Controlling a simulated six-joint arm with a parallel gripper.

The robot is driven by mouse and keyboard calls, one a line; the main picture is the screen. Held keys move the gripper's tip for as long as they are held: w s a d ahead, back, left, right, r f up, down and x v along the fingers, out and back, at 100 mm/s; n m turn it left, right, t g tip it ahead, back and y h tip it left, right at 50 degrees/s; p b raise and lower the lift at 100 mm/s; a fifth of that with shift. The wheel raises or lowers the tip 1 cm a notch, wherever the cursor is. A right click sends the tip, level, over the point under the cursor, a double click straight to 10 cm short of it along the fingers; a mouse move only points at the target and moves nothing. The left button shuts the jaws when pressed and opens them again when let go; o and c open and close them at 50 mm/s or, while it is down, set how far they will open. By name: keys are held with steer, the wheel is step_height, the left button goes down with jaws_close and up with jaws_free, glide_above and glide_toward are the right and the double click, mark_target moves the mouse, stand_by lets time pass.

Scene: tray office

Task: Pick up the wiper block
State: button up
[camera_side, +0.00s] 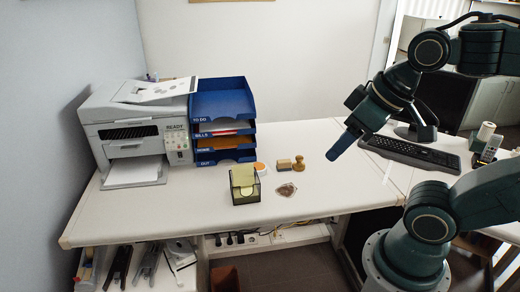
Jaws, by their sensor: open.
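A small tan block with a darker base (284,164), which looks like the wiper block, lies on the white desk right of the tray stack. A wooden stamp with a round knob (299,163) stands close against its right side. My gripper (343,135) is in the air above the desk, to the right of and higher than the block. Its jaws are apart with nothing visible between them. The block is not hidden by the arm.
A dark note box (245,194), a small orange-and-white round item (260,167) and a flat brownish item (286,189) lie near the block. Blue stacked trays (224,104) and a printer (134,125) stand left. A keyboard (410,152) lies right. The desk's front is clear.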

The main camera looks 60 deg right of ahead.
steer(key=w+d+r+m+g, duration=0.1)
steer(key=w+d+r+m, duration=0.1)
steer(key=w+d+m, duration=0.3)
steer(key=w+r+m+g, duration=0.1)
steer(key=w+m, duration=0.1)
steer(key=w, duration=0.6)
steer(key=m+g, duration=0.4)
steer(key=m, duration=1.6)
glide_above(284, 161)
step_height(284, 161, down, 28)
steer(key=shift+d+f, duration=0.15)
steer(key=shift+f, duration=4)
